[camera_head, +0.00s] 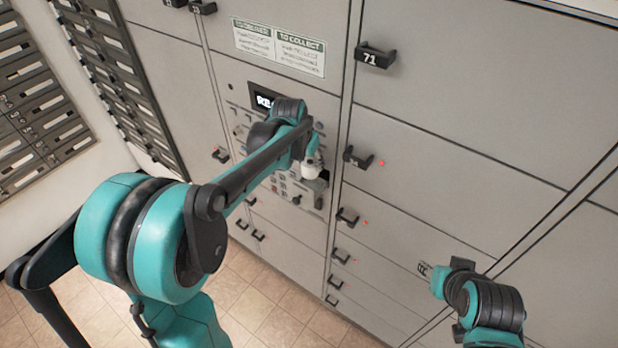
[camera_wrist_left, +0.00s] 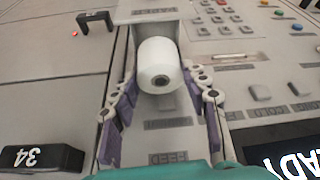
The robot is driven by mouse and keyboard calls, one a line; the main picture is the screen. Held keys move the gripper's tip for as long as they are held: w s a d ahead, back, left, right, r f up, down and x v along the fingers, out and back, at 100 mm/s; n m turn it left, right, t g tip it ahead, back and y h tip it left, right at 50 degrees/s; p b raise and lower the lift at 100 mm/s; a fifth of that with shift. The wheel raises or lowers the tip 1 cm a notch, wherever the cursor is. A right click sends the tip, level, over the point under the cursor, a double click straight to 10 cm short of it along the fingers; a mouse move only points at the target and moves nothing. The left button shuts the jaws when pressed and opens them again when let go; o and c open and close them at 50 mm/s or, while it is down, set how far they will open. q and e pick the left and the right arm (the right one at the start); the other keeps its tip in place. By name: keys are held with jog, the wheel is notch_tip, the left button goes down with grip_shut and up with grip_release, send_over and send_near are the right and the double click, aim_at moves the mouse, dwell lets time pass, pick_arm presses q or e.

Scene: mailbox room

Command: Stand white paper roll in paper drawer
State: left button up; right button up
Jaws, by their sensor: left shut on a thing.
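The white paper roll (camera_wrist_left: 160,66) is between the purple-padded fingers of my left gripper (camera_wrist_left: 160,85), with its round end and dark core hole facing the wrist camera. My left gripper is shut on it. In the head view, the left gripper (camera_head: 312,160) is at the machine panel, and a small white part of the roll (camera_head: 311,169) shows there. The grey paper drawer (camera_wrist_left: 150,14) projects from the panel just beyond the roll. It also shows below the gripper in the head view (camera_head: 312,187). The roll overlaps it in the wrist view, so contact is unclear.
The panel has a keypad (camera_wrist_left: 222,20), coloured buttons and a lit screen (camera_wrist_left: 292,150). Locker doors with black handles surround it, including handle 71 (camera_head: 375,55) and handle 34 (camera_wrist_left: 42,158). My right arm (camera_head: 490,308) is at lower right. Tiled floor lies below.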

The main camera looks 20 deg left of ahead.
aim_at(309, 178)
pick_arm(q)
jog(key=f, duration=0.5)
jog(key=shift+w, duration=0.2)
notch_tip(309, 178, down, 2)
jog(key=shift+s+f, duration=0.1)
jog(key=shift+s, duration=0.05)
jog(key=shift+f, duration=0.4)
jog(key=o, duration=0.9)
jog(key=shift+f, duration=0.15)
jog(key=o, duration=0.4)
